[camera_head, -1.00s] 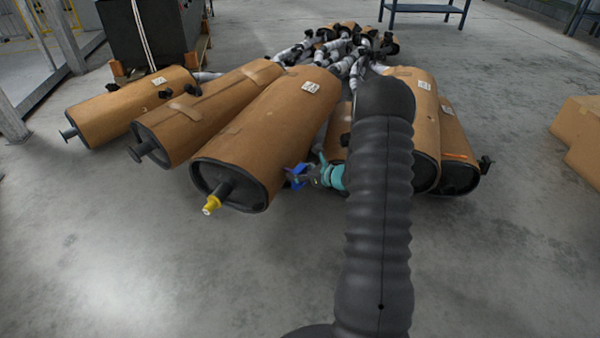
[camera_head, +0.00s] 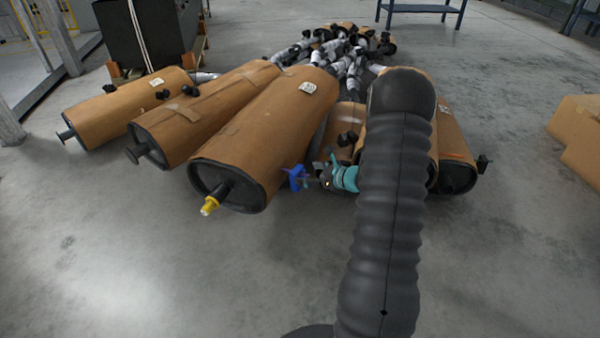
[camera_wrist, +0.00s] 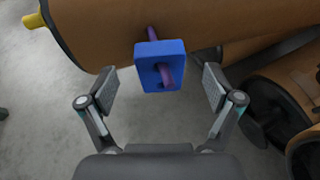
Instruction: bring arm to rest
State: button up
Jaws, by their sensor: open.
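My gripper (camera_head: 309,183) is beside the near end of the middle brown muffler (camera_head: 265,135), at the lower middle of the head view, partly hidden by my arm. In the wrist view its two fingers (camera_wrist: 159,92) are spread wide. A blue block (camera_wrist: 159,65) with a purple rod through it shows ahead, between the fingers, with clear gaps on both sides. The block also shows in the head view (camera_head: 296,177), close to the muffler's side. I cannot tell whether it is fixed to the muffler.
The middle muffler has a yellow-capped pipe (camera_head: 210,207). More brown mufflers lie left (camera_head: 125,108) and right (camera_head: 457,160), the right ones partly behind my arm. Cardboard boxes (camera_head: 578,130) stand at the right edge. The near floor (camera_head: 120,260) is clear.

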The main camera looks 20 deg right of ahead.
jog(key=v, duration=0.7)
jog(key=s+a+r+n+g+y, duration=0.1)
jog(key=s+a+r+n+g, duration=0.1)
jog(key=s+a+n+g, duration=1)
jog(key=s+a+r+n+t+h+p, duration=0.1)
jog(key=s+a+r+n, duration=0.3)
jog(key=r, duration=0.4)
jog(key=s+a+r+n+t+h+p, duration=0.1)
jog(key=s+a+r+n+t+h, duration=0.1)
jog(key=s+r+n, duration=0.5)
jog(key=s+a+r+n+t+h+p, duration=0.1)
jog(key=s+a+r+n+h, duration=0.3)
jog(key=r, duration=0.5)
jog(key=s+a+n+t, duration=0.1)
jog(key=s+n, duration=0.1)
jog(key=n, duration=0.1)
jog(key=shift+a+r+t, duration=0.25)
jog(key=shift+a+t, duration=0.05)
